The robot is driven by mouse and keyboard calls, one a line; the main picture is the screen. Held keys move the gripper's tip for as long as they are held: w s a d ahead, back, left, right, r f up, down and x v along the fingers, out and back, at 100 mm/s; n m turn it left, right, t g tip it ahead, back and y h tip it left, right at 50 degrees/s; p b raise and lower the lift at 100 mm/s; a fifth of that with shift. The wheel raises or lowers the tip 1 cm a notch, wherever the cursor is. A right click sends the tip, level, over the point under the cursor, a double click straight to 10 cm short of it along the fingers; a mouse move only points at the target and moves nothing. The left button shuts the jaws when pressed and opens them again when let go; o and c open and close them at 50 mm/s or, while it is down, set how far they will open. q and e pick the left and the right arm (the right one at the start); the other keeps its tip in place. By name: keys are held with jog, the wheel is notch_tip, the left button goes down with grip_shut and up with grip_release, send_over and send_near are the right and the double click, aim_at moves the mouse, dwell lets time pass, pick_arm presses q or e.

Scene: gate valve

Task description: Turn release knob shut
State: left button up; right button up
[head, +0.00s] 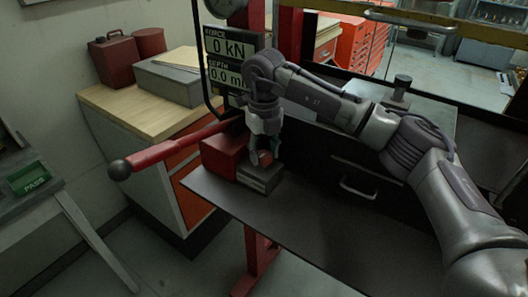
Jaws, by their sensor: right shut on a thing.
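A red pump block (222,154) with a grey lower block (260,177) stands on a dark table (300,215). A small reddish round knob (265,158) shows at the front of the block. My right gripper (262,153) points down from above and is shut on the knob. The fingers hide part of the knob, and its turn angle cannot be read. A long red lever (165,152) with a dark ball end runs from the block to the left. My left gripper is not in view.
A display (231,62) reads 0 kN and 0.0 below it, behind the block. A wooden-topped cabinet (125,103) with a grey box (175,77) and red cans stands at the left. A drawer handle (357,188) is right of the block. The table front is clear.

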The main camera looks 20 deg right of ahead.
aim_at(264, 153)
dwell(0.3)
jog(key=o, duration=1.1)
jog(key=shift+o, duration=0.2)
notch_tip(264, 153, up, 12)
